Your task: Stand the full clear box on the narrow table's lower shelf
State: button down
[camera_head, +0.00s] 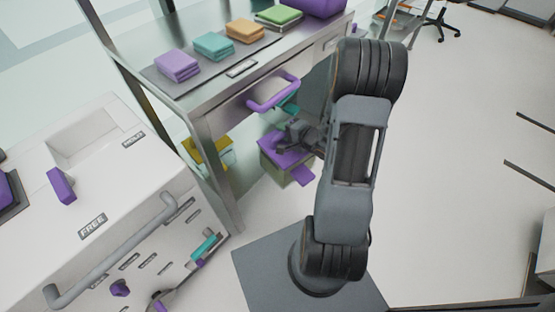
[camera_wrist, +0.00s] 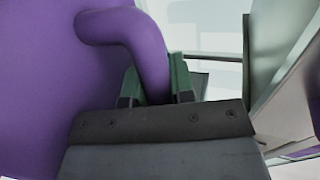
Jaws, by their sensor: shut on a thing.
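A box (camera_head: 270,165) with a purple lid and grey-green walls is under the metal table (camera_head: 215,97), beside its front leg. My gripper (camera_head: 297,141) is at the top of this box. In the wrist view, my gripper's green-padded fingers (camera_wrist: 157,88) are shut on a purple handle (camera_wrist: 150,58) that rises from a broad purple surface (camera_wrist: 40,80). The box's contents cannot be made out, and my arm hides part of its right side. I cannot tell whether its base rests on a surface. The table's lower shelf is not clearly visible.
A purple drawer handle (camera_head: 273,93) juts out above the box. Folded cloths (camera_head: 178,65) lie on the tabletop. A white cabinet (camera_head: 110,190) stands at the left.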

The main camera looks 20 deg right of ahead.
jog(key=shift+w+d+f+b, duration=0.35)
jog(key=shift+w+f, duration=0.05)
jog(key=w+d+f+b, duration=0.2)
jog(key=w+f+b, duration=0.6)
jog(key=w+f, duration=0.4)
jog(key=shift+w+d+f+b, duration=0.2)
jog(key=shift+w+f+b, duration=0.1)
jog(key=shift+w, duration=0.4)
jog(key=c, duration=1)
grip_release()
jog(key=shift+s+f, duration=0.1)
jog(key=shift+f, duration=0.1)
